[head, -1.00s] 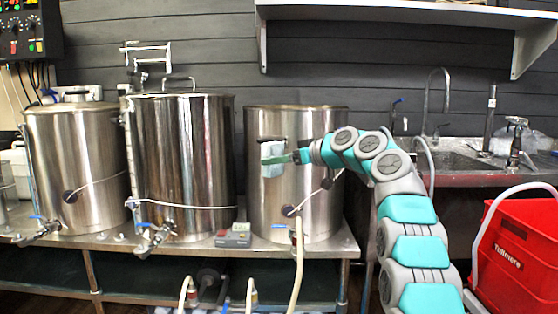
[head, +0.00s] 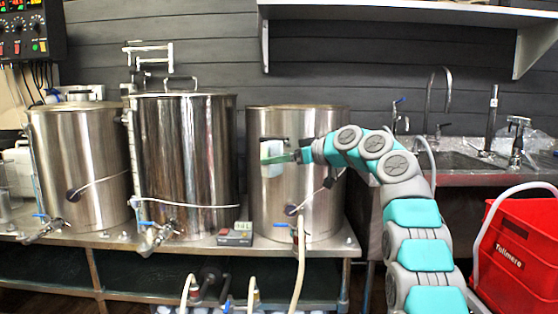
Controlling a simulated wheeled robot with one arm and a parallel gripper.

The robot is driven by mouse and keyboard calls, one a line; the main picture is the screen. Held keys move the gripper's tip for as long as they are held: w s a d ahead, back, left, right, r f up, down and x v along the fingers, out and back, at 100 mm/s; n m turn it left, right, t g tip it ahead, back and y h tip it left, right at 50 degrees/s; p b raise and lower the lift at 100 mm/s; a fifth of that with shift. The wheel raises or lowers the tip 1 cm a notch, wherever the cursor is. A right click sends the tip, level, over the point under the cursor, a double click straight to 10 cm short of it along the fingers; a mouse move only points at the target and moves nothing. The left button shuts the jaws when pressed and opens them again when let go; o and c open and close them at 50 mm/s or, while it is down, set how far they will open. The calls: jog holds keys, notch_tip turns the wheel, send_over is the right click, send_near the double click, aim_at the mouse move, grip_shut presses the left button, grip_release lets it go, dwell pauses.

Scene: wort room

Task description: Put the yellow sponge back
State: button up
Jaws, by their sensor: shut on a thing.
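My gripper (head: 272,158) is at the end of my teal and grey arm, in front of the right-hand steel kettle (head: 318,170). It is shut on a pale whitish thing (head: 271,170), partly hidden by a green finger. I cannot tell from its colour whether this is the sponge. No clearly yellow sponge shows anywhere else in the head view. The gripper looks close to the kettle's side; whether it touches cannot be told.
Two more steel kettles (head: 185,150) (head: 80,155) stand on the metal bench (head: 110,250) at left. A sink (head: 460,162) with taps is at right. A red crate (head: 515,250) stands at front right. A white shelf (head: 400,12) hangs above.

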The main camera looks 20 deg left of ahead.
jog(key=shift+s+a+f, duration=0.1)
jog(key=shift+s, duration=0.15)
jog(key=shift+s, duration=0.15)
jog(key=shift+s, duration=0.1)
jog(key=shift+s+r+n+g, duration=0.25)
jog(key=shift+n+g, duration=0.05)
jog(key=shift+s, duration=0.1)
jog(key=shift+s+n+g, duration=0.3)
jog(key=shift+s, duration=0.25)
